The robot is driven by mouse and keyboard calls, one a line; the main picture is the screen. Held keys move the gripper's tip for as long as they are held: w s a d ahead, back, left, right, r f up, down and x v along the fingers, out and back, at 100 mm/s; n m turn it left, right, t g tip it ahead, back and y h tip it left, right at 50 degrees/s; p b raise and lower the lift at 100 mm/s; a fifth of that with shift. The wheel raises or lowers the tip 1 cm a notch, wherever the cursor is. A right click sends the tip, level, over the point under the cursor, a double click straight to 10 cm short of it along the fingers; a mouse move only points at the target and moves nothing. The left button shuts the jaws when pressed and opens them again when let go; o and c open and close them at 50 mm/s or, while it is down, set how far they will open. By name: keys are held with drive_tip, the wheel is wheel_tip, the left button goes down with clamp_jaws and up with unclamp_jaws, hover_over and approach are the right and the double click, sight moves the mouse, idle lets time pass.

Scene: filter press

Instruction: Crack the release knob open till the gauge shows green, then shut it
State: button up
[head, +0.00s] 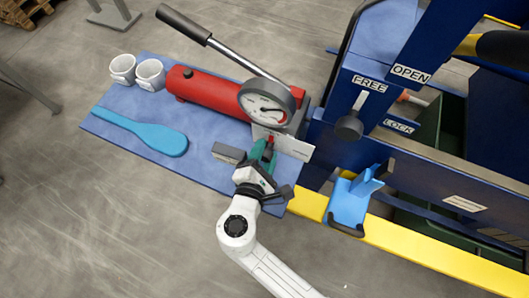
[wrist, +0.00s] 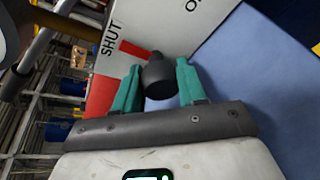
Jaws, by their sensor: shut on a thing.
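The release knob (wrist: 158,74) is a dark cylinder in front of a pale plate (wrist: 165,28) lettered SHUT, with a second word cut off after "O". A red mark (wrist: 132,50) lies beside SHUT. My gripper (wrist: 160,86) has its teal fingers on either side of the knob and is shut on it. In the head view my gripper (head: 266,150) is at the plate below the gauge (head: 266,103), hiding most of the knob. The gauge has a white round face and dark rim; its needle and colour band are too small to read surely.
A red pump cylinder (head: 212,90) with a long lever (head: 238,55) lies behind on the blue bench (head: 105,124). The blue press frame (head: 345,75) with FREE, OPEN and LOCK labels rises right.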

drive_tip(key=shift+f+m+y+b, duration=0.2)
drive_tip(key=shift+m+y+b, duration=0.15)
drive_tip(key=shift+b, duration=0.2)
drive_tip(key=shift+r+m, duration=0.15)
drive_tip(key=shift+m, duration=0.1)
drive_tip(key=o, duration=0.8)
drive_tip(key=shift+c, duration=0.2)
drive_tip(key=shift+s, duration=0.1)
drive_tip(key=b+v, duration=0.1)
drive_tip(key=v, duration=0.9)
drive_tip(key=shift+s, duration=0.35)
